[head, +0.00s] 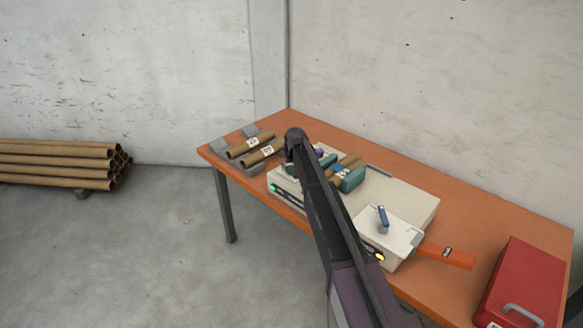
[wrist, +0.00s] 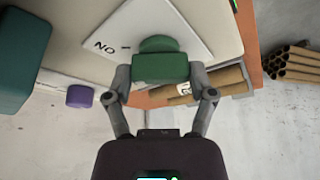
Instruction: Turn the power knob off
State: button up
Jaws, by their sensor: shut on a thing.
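The power knob (wrist: 160,66) is green, with a round base and a block-shaped grip. It sits on a white label plate (wrist: 110,30) on the cream machine. Letters reading "NO" in the picture and a short dark mark show on the plate. My gripper (wrist: 160,80) has one finger on each side of the knob and is shut on it. In the head view my arm covers the knob and the gripper. The cream machine (head: 425,204) stands on the orange table, with a green light (head: 272,188) on its front edge.
A purple knob (wrist: 79,96) and a teal block (wrist: 22,60) are left of my gripper in the wrist view. Cardboard tubes (head: 258,153) lie at the table's far left end. A red box (head: 525,280) stands at right. Stacked tubes (head: 60,165) lie on the floor.

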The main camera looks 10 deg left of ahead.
jog(key=n, duration=0.2)
jog(key=n+y, duration=0.1)
jog(key=n, duration=0.1)
jog(key=shift+g+y, duration=0.3)
jog(key=shift+g, duration=0.1)
jog(key=n+g, duration=0.1)
jog(key=n, duration=0.3)
jog(key=shift+w+d+y, duration=0.1)
jog(key=shift+w+y, duration=0.05)
jog(key=shift+y, duration=0.25)
jog(key=n, duration=0.2)
jog(key=n+g, duration=0.1)
jog(key=n, duration=0.1)
jog(key=shift+n+g+y, duration=0.3)
jog(key=shift+y, duration=0.1)
jog(key=shift+n+g, duration=0.4)
jog(key=shift+n, duration=0.8)
jog(key=o, duration=1.1)
jog(key=shift+c, duration=0.2)
jog(key=shift+m, duration=0.3)
